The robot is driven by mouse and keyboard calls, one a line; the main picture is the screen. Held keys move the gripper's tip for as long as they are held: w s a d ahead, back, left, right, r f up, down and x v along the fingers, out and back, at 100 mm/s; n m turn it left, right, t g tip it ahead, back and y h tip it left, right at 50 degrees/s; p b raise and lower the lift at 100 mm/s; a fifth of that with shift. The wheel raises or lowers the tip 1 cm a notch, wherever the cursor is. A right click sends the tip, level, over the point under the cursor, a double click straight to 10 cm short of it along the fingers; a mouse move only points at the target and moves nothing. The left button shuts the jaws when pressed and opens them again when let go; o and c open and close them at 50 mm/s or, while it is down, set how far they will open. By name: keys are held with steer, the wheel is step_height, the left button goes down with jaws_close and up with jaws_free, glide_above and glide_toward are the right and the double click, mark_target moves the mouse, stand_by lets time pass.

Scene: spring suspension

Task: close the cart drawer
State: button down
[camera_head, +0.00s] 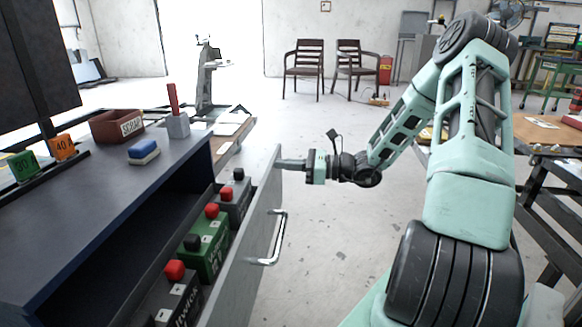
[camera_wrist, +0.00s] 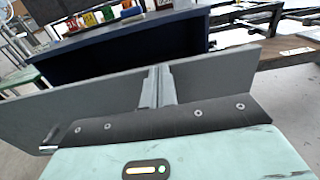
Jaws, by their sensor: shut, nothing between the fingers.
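The cart (camera_head: 95,215) is a dark blue cabinet at the left in the head view. Its grey drawer (camera_head: 246,262) stands open towards the right, with a silver bar handle (camera_head: 275,240) on its front. Batteries with red and black caps, among them a green one (camera_head: 208,245), stand inside the drawer. My gripper (camera_head: 283,164) is shut and empty at the far end of the drawer front, near its top edge. In the wrist view my gripper's fingers (camera_wrist: 157,85) overlap the drawer front (camera_wrist: 85,100). I cannot tell whether they touch it.
On the cart top are a red-brown scrap bin (camera_head: 117,126), a blue and white block (camera_head: 143,151) and a grey holder (camera_head: 178,126). A wooden workbench (camera_head: 545,135) stands at the right. Chairs (camera_head: 304,62) are at the back. The floor (camera_head: 335,225) right of the drawer is clear.

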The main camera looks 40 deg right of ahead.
steer(key=shift+w, duration=0.1)
steer(key=p+x, duration=0.5)
steer(key=x, duration=1.7)
steer(key=shift+w+a, duration=0.15)
steer(key=shift+a, duration=0.05)
steer(key=shift+a+r, duration=0.1)
steer(key=shift+r, duration=0.15)
steer(key=shift+p, duration=0.35)
